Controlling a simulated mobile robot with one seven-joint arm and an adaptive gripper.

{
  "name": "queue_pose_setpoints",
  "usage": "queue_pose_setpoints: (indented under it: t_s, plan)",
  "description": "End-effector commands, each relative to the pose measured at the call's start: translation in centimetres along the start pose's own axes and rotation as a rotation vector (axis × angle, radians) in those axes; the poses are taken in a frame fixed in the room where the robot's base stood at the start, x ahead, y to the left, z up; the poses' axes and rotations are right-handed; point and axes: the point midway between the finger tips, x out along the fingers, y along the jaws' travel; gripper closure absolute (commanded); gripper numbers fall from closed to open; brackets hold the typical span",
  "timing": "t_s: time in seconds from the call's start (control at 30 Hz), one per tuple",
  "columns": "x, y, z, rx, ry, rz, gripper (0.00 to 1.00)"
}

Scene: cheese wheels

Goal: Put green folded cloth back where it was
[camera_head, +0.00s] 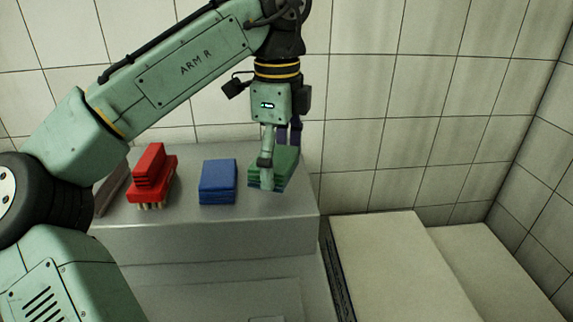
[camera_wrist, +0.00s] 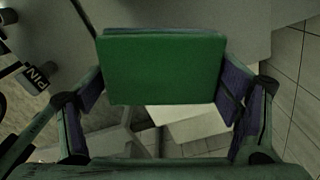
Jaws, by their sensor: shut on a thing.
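The green folded cloth (camera_head: 287,164) is at the right end of the grey counter top (camera_head: 219,222), to the right of the blue folded cloth. My gripper (camera_head: 279,162) points down with its fingers around the cloth. In the wrist view the green cloth (camera_wrist: 160,68) fills the space between the two purple-padded fingers of my gripper (camera_wrist: 165,95), which are shut on it. I cannot tell whether the cloth touches the counter or is held just above it. My front finger hides part of the cloth in the head view.
A blue folded cloth (camera_head: 218,182) and a red brush (camera_head: 151,176) stand to the left on the counter. A tiled wall (camera_head: 400,110) rises close behind. Pale blocks (camera_head: 395,265) stand lower at the right, past the counter's edge.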

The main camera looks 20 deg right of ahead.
Motion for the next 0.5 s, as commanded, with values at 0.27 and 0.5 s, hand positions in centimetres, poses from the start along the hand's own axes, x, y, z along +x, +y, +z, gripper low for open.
queue_pose_setpoints:
  t_s: [0.27, 0.5]
  plan:
    - [0.2, -2.9, -0.5, 0.0, 0.001, 0.001, 0.43]
    - [3.4, -3.0, -0.4, -0.002, -0.003, 0.0, 0.43]
